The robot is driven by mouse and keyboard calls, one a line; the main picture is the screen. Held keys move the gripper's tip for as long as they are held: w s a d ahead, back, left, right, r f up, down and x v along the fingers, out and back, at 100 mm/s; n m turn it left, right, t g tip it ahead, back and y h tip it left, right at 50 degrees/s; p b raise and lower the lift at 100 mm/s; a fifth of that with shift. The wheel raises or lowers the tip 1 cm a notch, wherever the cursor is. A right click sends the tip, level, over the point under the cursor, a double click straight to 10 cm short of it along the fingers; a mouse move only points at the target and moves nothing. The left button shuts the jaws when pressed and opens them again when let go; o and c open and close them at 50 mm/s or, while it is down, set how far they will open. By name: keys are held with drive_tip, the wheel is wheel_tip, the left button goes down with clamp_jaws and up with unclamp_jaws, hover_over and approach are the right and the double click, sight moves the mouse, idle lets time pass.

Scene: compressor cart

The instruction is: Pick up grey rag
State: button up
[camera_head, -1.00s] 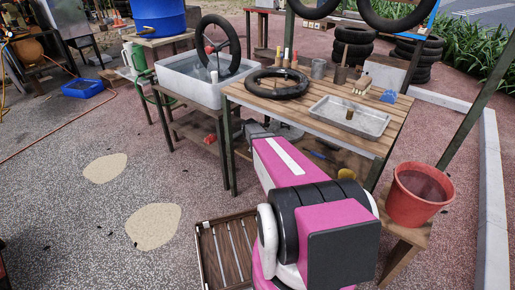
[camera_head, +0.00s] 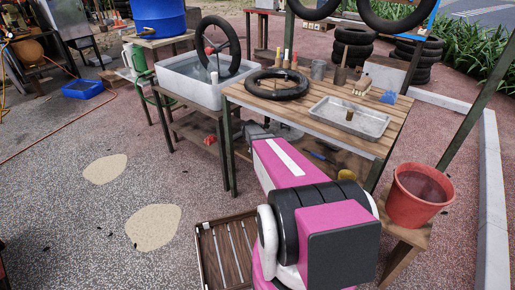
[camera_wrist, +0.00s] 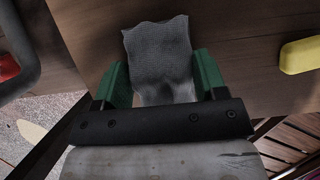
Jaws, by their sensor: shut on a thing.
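The grey rag (camera_wrist: 160,55) is in the middle of the wrist view, a woven grey cloth over a brown wooden board. My gripper (camera_wrist: 163,80) has its two green fingers at the left and right edges of the rag, shut on it. The lower part of the rag reaches down between the fingers to the dark bar of the gripper. I cannot tell whether the rag is clear of the wood. In the head view my pink arm reaches under the slatted workbench (camera_head: 310,122), and the gripper and rag are hidden there.
A yellow object (camera_wrist: 300,55) lies right of the rag, and a red object (camera_wrist: 8,66) is at the left edge. On the bench are a black tyre (camera_head: 277,84) and a metal tray (camera_head: 372,122). A red bucket (camera_head: 418,198) stands at the right. A wooden crate (camera_head: 205,262) is on the ground.

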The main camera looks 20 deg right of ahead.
drive_tip(key=shift+r, duration=0.6)
drive_tip(key=v, duration=0.3)
drive_tip(key=s+a, duration=0.9)
drive_tip(key=a, duration=0.5)
drive_tip(key=shift+s, duration=0.15)
drive_tip(key=shift+f, duration=0.1)
